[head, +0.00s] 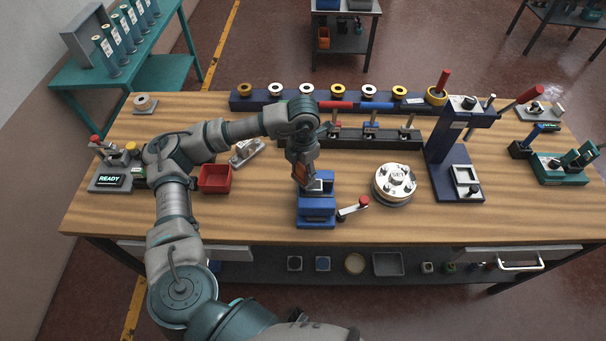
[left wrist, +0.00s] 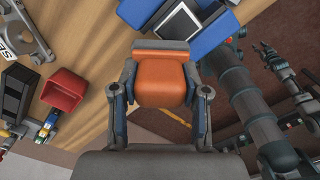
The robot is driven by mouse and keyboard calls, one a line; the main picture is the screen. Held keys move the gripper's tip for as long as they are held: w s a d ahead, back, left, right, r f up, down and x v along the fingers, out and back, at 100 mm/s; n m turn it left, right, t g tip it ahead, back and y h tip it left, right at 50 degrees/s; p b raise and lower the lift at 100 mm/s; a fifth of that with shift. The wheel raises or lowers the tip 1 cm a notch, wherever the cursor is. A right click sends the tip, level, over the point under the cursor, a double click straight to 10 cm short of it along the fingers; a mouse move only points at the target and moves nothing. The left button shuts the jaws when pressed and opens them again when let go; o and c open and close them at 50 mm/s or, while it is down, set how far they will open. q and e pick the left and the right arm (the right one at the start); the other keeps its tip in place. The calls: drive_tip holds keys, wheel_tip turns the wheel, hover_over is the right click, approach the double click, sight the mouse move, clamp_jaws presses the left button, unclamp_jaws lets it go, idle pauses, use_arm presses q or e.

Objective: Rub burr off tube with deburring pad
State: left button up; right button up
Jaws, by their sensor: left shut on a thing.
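My left gripper (head: 301,182) is shut on an orange pad with a grey edge, seen in the left wrist view (left wrist: 161,84) between the two fingers. The gripper points down over the back-left side of a blue vise (head: 317,208) at the table's middle. Whether the pad touches anything there, I cannot tell. The vise also shows at the top of the left wrist view (left wrist: 212,36), beyond the pad. I cannot make out a tube or burr in the vise. My right gripper is not in view.
A red bin (head: 215,178) stands left of the vise, and a round silver fixture (head: 394,183) stands right of it. A red-knobbed crank (head: 352,209) juts from the vise. A blue press (head: 455,155) stands farther right. A dark rack (head: 360,137) lies behind.

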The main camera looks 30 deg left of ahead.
use_arm(q)
drive_tip(key=r, duration=0.1)
drive_tip(key=r+p, duration=0.1)
drive_tip(key=shift+w+r, duration=0.2)
drive_tip(key=shift+r, duration=0.15)
wheel_tip(320, 180, up, 2)
drive_tip(key=shift+s+r+p, duration=0.1)
drive_tip(key=shift+p, duration=0.7)
drive_tip(key=shift+r, duration=0.3)
drive_tip(key=shift+f, duration=0.1)
